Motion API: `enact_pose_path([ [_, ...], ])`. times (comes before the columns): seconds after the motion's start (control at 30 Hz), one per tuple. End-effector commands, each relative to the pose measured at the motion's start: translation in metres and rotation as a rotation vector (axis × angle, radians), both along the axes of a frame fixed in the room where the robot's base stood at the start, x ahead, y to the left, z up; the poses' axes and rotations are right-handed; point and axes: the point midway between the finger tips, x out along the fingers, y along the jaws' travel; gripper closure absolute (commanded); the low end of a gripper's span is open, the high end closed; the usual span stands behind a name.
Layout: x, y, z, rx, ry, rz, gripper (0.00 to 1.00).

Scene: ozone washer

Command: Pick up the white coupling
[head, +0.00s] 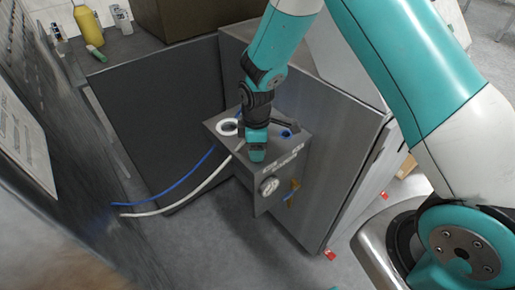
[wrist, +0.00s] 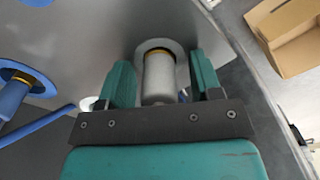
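The white coupling (wrist: 160,78) is a pale grey-white cylinder in the wrist view, seated in a round port with a yellowish ring at its far end. My gripper (wrist: 160,66) has its two teal fingers on either side of the coupling, with a narrow gap showing at each side. The fingers are open around it. In the head view my gripper (head: 257,147) is at the top of the grey metal box (head: 262,172) and hides the coupling. A white hose (head: 190,196) runs from beneath the gripper to the lower left.
A blue coupling (wrist: 14,94) with a blue hose sits left in the wrist view. The box carries a white ring (head: 228,127), a round gauge (head: 269,186) and an orange lever (head: 292,192). A tall grey panel (head: 325,150) stands right. A cardboard box (wrist: 288,32) lies beyond.

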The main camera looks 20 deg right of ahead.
Motion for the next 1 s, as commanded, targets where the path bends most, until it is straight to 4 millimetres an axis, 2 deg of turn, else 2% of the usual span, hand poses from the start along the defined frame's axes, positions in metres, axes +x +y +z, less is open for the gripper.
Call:
enact_pose_path([
  [0.03,0.000,0.000,0.000,0.000,0.000,0.000,0.53],
  [0.2,0.000,0.000,0.000,0.000,0.000,0.000,0.92],
  [0.23,0.000,0.000,0.000,0.000,0.000,0.000,0.96],
  [0.53,0.001,0.000,0.002,0.001,-0.001,0.000,0.96],
  [0.67,0.001,0.000,0.011,0.001,-0.004,0.000,0.96],
  [0.87,0.002,0.001,0.042,0.002,-0.007,0.000,0.96],
  [1.0,0.002,0.000,0.080,0.003,-0.010,0.000,0.96],
])
